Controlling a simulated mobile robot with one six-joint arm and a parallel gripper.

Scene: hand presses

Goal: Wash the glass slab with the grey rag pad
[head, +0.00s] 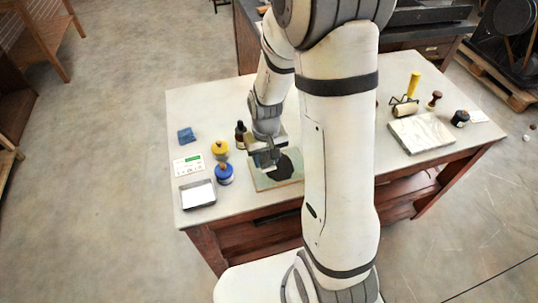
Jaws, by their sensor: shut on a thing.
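The glass slab (264,184) lies flat near the front edge of the table, left of my upper arm. It is pale, with a large dark ink patch (285,167) on it. My upper arm hides its right side. My gripper (266,160) points down over the left part of the slab, beside the dark patch. It is shut on a small grey thing, which appears to be the grey rag pad, mostly hidden by the fingers. I cannot tell whether the pad touches the glass.
A marble slab (421,133) and a roller (405,109) lie right.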

